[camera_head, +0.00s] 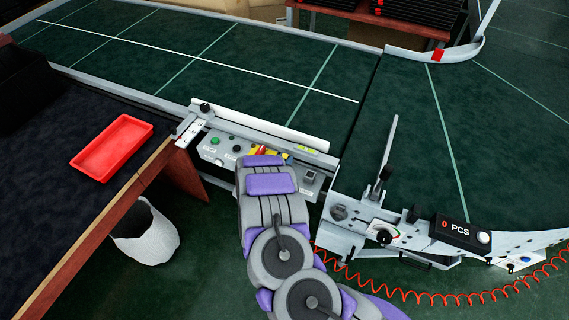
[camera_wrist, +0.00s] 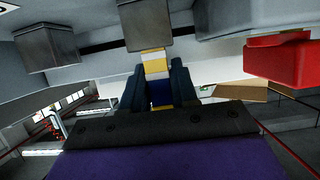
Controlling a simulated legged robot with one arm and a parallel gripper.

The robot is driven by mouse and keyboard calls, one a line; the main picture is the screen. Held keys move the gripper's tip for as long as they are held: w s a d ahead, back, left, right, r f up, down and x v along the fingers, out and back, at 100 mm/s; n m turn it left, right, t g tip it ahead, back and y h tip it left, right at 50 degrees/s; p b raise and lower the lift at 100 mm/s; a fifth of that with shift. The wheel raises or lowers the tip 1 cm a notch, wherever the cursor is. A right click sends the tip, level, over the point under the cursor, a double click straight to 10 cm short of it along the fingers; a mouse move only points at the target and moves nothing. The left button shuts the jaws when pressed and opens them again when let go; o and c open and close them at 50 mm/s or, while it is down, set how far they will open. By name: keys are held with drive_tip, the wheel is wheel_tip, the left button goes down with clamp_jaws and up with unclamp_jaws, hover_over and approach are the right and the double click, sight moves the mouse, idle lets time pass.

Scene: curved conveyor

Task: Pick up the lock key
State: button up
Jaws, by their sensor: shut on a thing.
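In the wrist view my gripper (camera_wrist: 157,88) has its two dark fingers close on either side of a narrow piece with yellow, white and blue bands, which appears to be the lock key (camera_wrist: 155,66). The gripper is shut on it. The far end of the key meets or passes behind a grey block, and I cannot tell whether it is still seated there. In the head view my arm reaches over the control panel (camera_head: 226,150), and its end hides the fingers and the key. Small yellow and red parts show just beyond it.
A red tray (camera_head: 110,147) lies on the dark table at left, with a white bin (camera_head: 146,236) below. The green conveyor (camera_head: 230,55) runs behind the panel. A PCS counter (camera_head: 457,229) and a red coiled cable (camera_head: 440,298) are at right. A red block (camera_wrist: 278,60) shows in the wrist view.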

clamp_jaws()
drive_tip(key=shift+r, duration=0.1)
